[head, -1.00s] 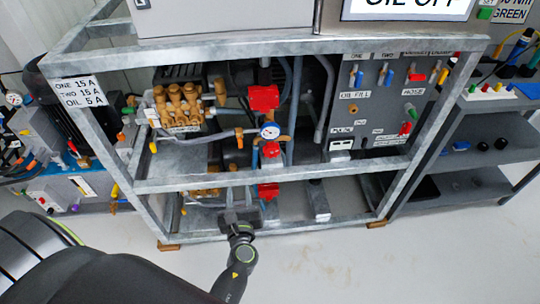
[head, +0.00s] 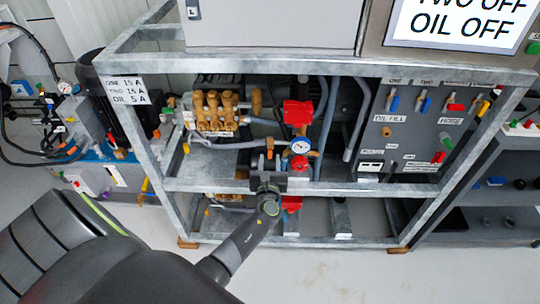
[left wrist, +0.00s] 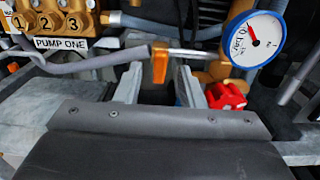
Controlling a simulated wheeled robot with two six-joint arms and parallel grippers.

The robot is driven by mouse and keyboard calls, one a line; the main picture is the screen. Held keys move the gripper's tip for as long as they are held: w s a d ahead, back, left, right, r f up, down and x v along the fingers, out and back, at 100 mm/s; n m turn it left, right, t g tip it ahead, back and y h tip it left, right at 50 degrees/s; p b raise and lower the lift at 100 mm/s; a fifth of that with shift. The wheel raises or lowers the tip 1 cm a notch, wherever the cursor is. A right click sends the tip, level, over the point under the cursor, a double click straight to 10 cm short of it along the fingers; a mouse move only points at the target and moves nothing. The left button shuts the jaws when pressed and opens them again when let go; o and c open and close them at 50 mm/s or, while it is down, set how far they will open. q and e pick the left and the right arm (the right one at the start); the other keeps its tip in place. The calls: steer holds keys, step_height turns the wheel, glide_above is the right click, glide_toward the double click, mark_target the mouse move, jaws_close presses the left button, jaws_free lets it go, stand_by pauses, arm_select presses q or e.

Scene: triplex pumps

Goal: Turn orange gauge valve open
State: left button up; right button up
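The orange gauge valve handle (head: 270,148) hangs down from a thin metal pipe, just left of the round blue-rimmed gauge (head: 300,146). In the left wrist view the handle (left wrist: 160,62) is upright, at the far end of the gap between my fingers, with the gauge (left wrist: 253,43) at upper right. My left gripper (head: 267,176) is just below the handle, in front of the frame's middle rail. Its two grey fingers (left wrist: 163,82) are apart, with nothing visibly clamped. I cannot tell whether they touch the handle. My right gripper is out of view.
A red valve knob (left wrist: 226,96) sits close to the right finger. The brass pump (head: 215,110) is at upper left, a red block (head: 298,113) above the gauge. The galvanised middle rail (head: 380,187) crosses just below. A valve panel (head: 410,120) stands right.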

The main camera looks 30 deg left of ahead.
mark_target(270, 153)
arm_select(q)
steer(key=shift+x, duration=1.35)
jaws_close()
